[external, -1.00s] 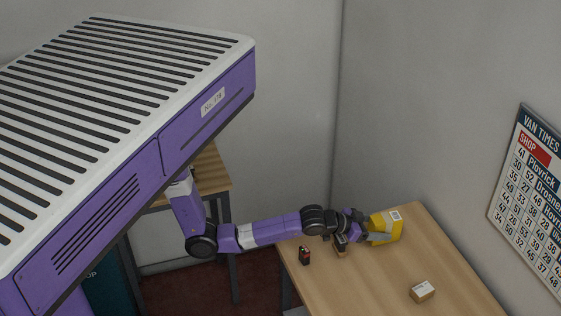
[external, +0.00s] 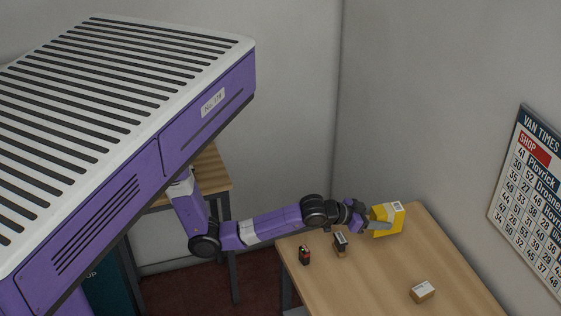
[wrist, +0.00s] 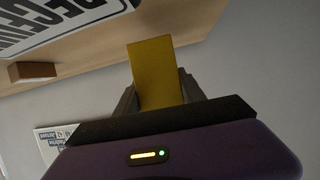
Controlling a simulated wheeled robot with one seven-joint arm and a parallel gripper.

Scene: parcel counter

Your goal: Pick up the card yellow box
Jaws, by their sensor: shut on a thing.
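The yellow box (external: 390,214) has a white label on its top and is at the far end of the wooden table in the external view. My gripper (external: 374,221) is shut on it from the left side. In the wrist view the yellow box (wrist: 154,74) stands between the two grey fingers of my gripper (wrist: 157,95). The box looks raised a little, though its underside and any gap to the table are hard to make out.
A small dark item on a brown base (external: 341,243) and a black-and-red item (external: 305,255) stand left on the table (external: 375,280). A small cardboard box (external: 422,292) with a white label lies at the front right. Walls stand close behind.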

